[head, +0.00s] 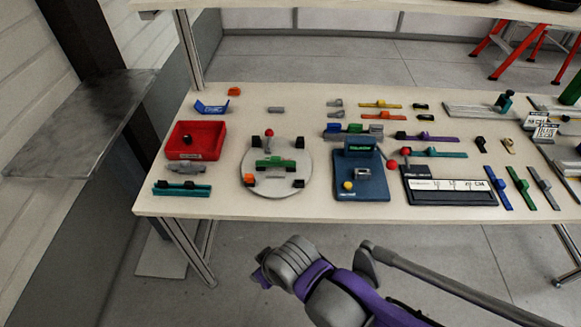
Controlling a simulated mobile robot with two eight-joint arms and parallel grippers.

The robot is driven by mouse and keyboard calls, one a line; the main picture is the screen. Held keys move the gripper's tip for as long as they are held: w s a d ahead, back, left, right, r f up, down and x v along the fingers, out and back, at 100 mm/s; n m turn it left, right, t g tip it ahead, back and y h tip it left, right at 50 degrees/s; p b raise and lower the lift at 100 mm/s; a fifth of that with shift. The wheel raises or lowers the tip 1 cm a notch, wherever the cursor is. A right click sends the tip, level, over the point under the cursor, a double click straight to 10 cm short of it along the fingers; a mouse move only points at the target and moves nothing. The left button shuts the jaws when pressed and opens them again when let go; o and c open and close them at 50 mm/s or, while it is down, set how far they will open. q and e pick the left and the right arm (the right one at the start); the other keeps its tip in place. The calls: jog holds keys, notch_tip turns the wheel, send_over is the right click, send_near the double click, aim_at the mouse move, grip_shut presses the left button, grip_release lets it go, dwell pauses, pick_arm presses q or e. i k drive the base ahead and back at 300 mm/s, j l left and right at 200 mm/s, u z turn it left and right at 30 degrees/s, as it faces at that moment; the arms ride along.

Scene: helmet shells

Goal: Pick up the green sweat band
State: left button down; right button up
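A bright green strip-shaped piece (522,187) lies among coloured strips at the right of the table and looks like a green sweat band. Another green piece (356,128) lies in the back middle, with small grey parts on it. A third green piece (275,163) sits on the round grey plate (262,182). I cannot tell for sure which one is the sweat band. Purple and grey links of my own arm show below the table's front edge. I can make out no gripper fingertips.
The pale table (225,209) carries a red bin (178,150), a blue fixture (374,188), a black-and-white ruler-like board (440,197), and purple (427,137) and orange (380,104) strips. A grey shelf (80,120) stands left. Red-legged stools (488,40) stand behind. Floor in front is clear.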

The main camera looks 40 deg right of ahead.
aim_at(275, 161)
jog(key=z, duration=1.5)
jog(key=i+j+z, duration=0.35)
jog(key=j, duration=0.2)
